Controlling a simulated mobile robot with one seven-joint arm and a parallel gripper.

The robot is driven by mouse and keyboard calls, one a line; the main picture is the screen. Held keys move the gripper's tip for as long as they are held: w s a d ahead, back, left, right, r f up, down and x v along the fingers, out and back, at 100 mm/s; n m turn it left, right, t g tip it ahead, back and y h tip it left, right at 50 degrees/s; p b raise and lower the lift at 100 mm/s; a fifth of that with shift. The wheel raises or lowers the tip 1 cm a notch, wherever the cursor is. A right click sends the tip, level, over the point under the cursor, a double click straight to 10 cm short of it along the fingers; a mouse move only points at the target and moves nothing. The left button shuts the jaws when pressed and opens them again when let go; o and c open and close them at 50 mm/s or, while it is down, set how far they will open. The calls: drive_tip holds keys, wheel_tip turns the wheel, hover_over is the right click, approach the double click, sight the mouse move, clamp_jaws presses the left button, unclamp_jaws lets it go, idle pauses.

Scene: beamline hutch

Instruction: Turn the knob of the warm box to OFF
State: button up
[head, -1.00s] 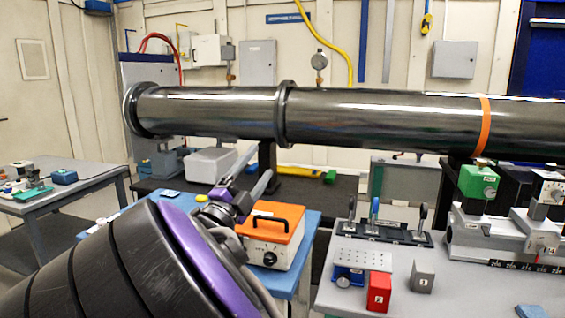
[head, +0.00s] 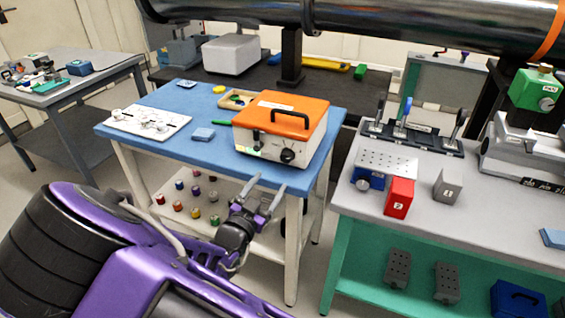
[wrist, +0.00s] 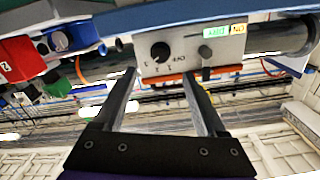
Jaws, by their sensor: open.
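The warm box (head: 270,137) is cream with an orange lid and a black handle, on the blue-topped table. Its black round knob (head: 288,156) is on the front face; it also shows upside down in the wrist view (wrist: 160,52), with small marks around it. I cannot read its setting surely. My gripper (head: 267,187) is open and empty, in front of the table edge and lower than the box in the head view. In the wrist view my fingers (wrist: 160,76) point toward the box front, the knob showing between and beyond the tips, apart from them.
A black peg-like control (wrist: 205,52) stands beside the knob, near green and yellow labels. A grey bench (head: 350,205) stands right, across a narrow gap.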

sight(285, 159)
drive_tip(key=x, duration=1)
clamp_jaws()
